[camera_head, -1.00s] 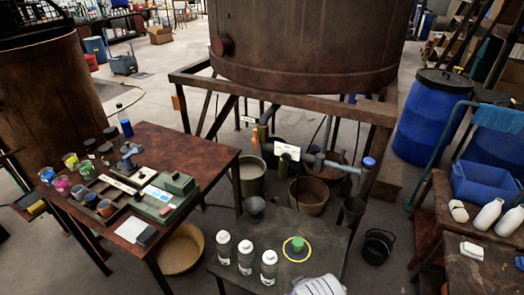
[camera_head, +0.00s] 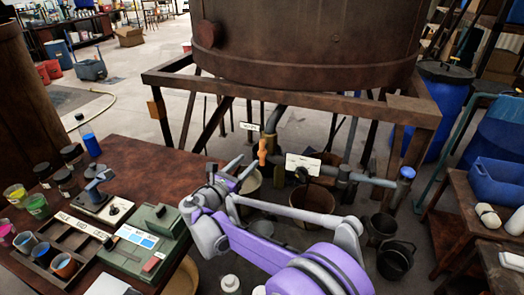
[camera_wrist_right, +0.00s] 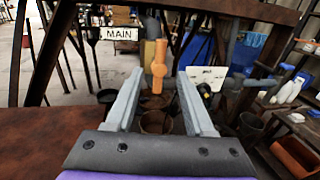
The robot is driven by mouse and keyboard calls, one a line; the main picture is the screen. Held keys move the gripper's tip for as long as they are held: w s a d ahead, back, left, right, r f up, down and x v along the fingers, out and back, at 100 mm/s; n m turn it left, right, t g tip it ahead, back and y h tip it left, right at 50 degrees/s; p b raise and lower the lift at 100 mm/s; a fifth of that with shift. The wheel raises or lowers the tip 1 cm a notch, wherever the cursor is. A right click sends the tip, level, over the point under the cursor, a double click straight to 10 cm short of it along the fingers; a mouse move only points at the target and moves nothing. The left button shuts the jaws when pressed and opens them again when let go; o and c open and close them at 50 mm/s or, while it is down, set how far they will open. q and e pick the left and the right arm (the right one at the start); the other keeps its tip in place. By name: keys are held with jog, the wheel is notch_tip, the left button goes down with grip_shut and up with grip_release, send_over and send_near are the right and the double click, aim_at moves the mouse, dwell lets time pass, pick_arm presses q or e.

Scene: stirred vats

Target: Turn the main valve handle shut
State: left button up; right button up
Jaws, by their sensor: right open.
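The orange main valve handle (camera_head: 262,151) stands roughly upright on a pipe under the large rusty vat. A "MAIN" sign (camera_wrist_right: 119,33) hangs just left of it. In the right wrist view the handle (camera_wrist_right: 159,66) shows between the two fingers, seemingly just beyond their tips. My right gripper (camera_head: 242,168) is open and empty, just left of and below the handle in the head view. It also shows in the right wrist view (camera_wrist_right: 160,72), with its fingers spread. I see no contact with the handle. My left gripper is out of view.
A white sign (camera_head: 303,166) hangs right of the handle, beside a grey pipe with a blue cap (camera_head: 407,173). The vat's rusty frame beam (camera_head: 290,103) runs above. Buckets (camera_head: 313,197) stand below. A brown table (camera_head: 140,160) with cups and a green box is at left.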

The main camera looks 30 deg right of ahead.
aim_at(261, 148)
jog(key=x, duration=1)
jog(key=shift+d, duration=0.1)
grip_shut()
